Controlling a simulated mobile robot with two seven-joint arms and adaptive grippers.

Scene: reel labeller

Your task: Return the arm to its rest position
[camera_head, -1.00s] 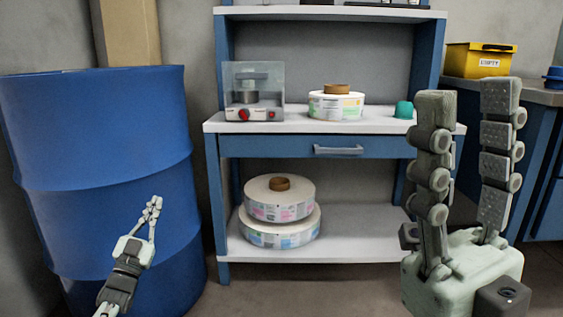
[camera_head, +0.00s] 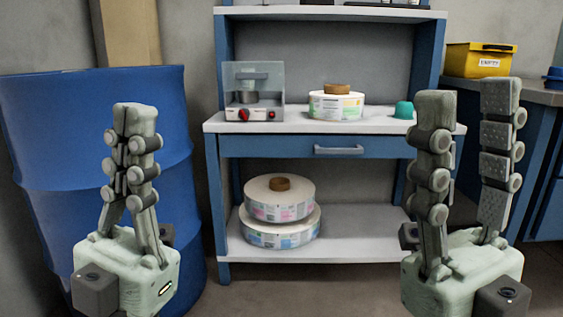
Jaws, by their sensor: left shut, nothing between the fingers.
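My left gripper (camera_head: 136,112) is raised upright at the lower left, in front of the blue drum. Its fingertips are together and nothing is between them. My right gripper (camera_head: 467,95) is upright at the lower right, in front of the bench's right side. Its two fingers stand wide apart with nothing between them. Both grippers point upward, and neither touches anything that I can see.
A blue drum (camera_head: 60,140) stands at the left. The workbench (camera_head: 390,127) holds a reel labeller (camera_head: 262,113), a label reel (camera_head: 336,104) and a green cup (camera_head: 404,110). Stacked reels (camera_head: 285,236) lie on its lower shelf. A yellow box (camera_head: 472,62) sits at the right.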

